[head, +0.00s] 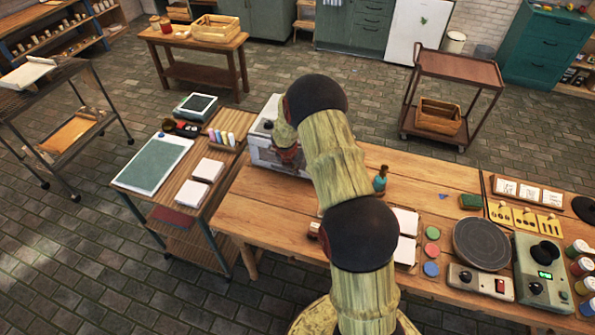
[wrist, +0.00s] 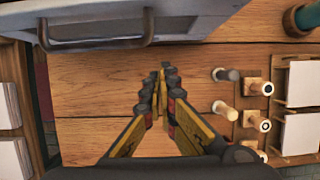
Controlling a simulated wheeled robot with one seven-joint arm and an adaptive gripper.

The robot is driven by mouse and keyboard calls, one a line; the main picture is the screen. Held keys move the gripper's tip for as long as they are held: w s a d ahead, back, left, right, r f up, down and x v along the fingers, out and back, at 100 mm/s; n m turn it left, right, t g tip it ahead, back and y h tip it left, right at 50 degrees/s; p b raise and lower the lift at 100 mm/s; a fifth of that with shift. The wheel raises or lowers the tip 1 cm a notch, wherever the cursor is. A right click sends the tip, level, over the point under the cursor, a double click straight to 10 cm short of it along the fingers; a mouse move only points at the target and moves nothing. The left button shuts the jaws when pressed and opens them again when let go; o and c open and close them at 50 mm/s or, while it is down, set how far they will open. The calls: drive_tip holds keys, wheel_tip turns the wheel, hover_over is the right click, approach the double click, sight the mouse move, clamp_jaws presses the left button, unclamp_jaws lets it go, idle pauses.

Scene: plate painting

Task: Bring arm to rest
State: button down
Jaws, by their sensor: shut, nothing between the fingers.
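My gripper (wrist: 163,82) shows in the wrist view with its yellow and black fingers together at the tips. Nothing is between them. It points at bare wooden workbench top (wrist: 95,130); the height above it is hard to tell. In the head view my arm reaches out over the workbench (head: 285,210), bent at the dark joints, and its links hide the gripper.
A grey-white box with a handle (wrist: 97,42) stands close to the gripper. Small pegged wooden tools (wrist: 224,108) and a rack of white tiles (wrist: 302,122) lie to the right. A round turntable (head: 481,243) and a green device (head: 541,270) occupy the bench's right part.

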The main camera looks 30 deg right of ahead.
drive_tip(key=shift+v, duration=1.85)
drive_tip(key=shift+s, duration=0.15)
drive_tip(key=s+a+f+m+g, duration=0.1)
drive_tip(key=s+f+m+g, duration=0.1)
drive_tip(key=s+m, duration=0.6)
drive_tip(key=s+a+r+m+t+y+b, duration=0.1)
drive_tip(key=s+a+r+m+b, duration=0.5)
drive_tip(key=s+a+r, duration=0.6)
drive_tip(key=s+a+r+m+t+y+b, duration=0.2)
drive_tip(key=s+a+r+m+t+b, duration=0.2)
drive_tip(key=s+a+r+m, duration=0.7)
drive_tip(key=s+a+r+b, duration=0.1)
drive_tip(key=s+r+b, duration=0.1)
drive_tip(key=s, duration=0.3)
drive_tip(key=shift+s+r+m+y, duration=0.25)
drive_tip(key=shift+r+m+y, duration=0.05)
drive_tip(key=shift+r, duration=0.5)
